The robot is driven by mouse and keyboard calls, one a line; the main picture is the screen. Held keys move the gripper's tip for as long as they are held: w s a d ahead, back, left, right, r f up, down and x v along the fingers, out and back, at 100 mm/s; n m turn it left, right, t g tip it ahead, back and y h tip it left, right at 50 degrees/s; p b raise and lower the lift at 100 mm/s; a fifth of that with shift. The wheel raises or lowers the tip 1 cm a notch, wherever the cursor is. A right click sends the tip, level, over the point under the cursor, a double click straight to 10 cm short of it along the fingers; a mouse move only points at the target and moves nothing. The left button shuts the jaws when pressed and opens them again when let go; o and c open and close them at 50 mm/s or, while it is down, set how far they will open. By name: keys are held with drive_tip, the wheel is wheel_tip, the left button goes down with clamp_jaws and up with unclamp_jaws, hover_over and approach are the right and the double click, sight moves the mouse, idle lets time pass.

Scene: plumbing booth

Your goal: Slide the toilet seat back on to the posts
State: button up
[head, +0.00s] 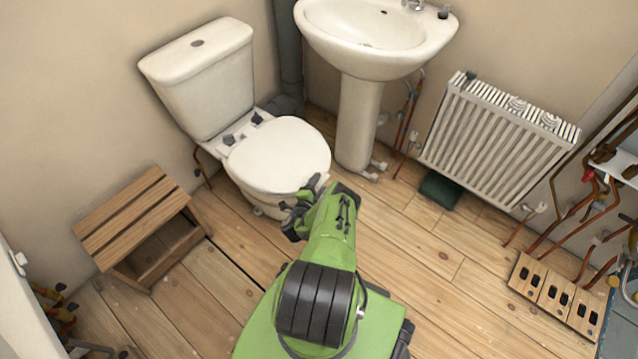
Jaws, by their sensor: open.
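The white toilet seat (279,156) lies closed and flat over the bowl of the toilet. Two dark posts (229,140) and (256,118) show behind the seat's rear edge, in front of the cistern (203,80). The seat's exact fit to the posts is too small to tell. My gripper (305,192) is open at the front edge of the seat, low and to the right of its middle. Contact between the fingers and the seat cannot be made out, as my arm partly hides the front of the bowl (263,203).
A wooden step stool (130,215) stands left of the toilet. A pedestal basin (378,35) is close on the right, with a radiator (498,142) beyond. Copper pipes (575,195) and a slotted wooden block (556,295) are at far right.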

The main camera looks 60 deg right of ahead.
drive_tip(key=shift+a, duration=0.1)
clamp_jaws()
idle(1.2)
drive_tip(key=shift+o, duration=0.2)
unclamp_jaws()
